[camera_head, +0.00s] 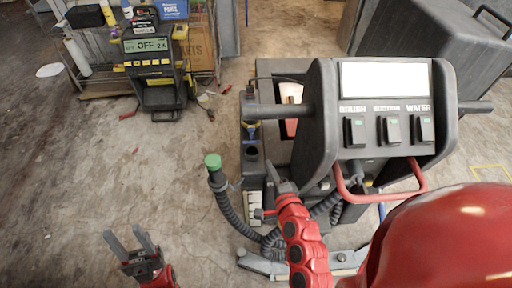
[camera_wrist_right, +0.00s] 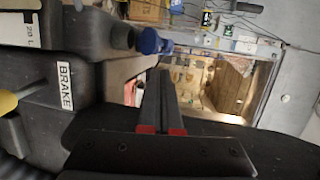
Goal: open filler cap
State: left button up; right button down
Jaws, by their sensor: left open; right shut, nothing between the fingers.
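A dark machine (camera_head: 318,120) with a panel of switches, one labelled WATER, stands at centre right. A blue cap (camera_head: 250,130) sits on its left side above a dark round opening. The right wrist view also shows a blue cap (camera_wrist_right: 150,41) just beyond the fingertips. A green cap (camera_head: 212,161) tops a ribbed hose left of the machine. My right gripper (camera_head: 271,168) is shut and empty, close to the machine's left side and below the blue cap; its fingers (camera_wrist_right: 158,75) point toward the cap, apart from it. My left gripper (camera_head: 123,231) is open and empty over the floor.
A red handle (camera_head: 380,197) curves from the machine's front. A BRAKE label (camera_wrist_right: 65,86) is beside my right gripper. A yellow-and-black device (camera_head: 152,60) reading OFF stands by a cluttered shelf at the back left. The concrete floor between is mostly clear.

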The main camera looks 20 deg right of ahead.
aim_at(253, 131)
jog(key=w, duration=0.4)
jog(key=w+p, duration=0.1)
jog(key=w, duration=0.4)
jog(key=w+p, duration=0.1)
jog(key=w, duration=0.3)
jog(key=shift+w+f, duration=0.3)
jog(key=shift+f, duration=0.05)
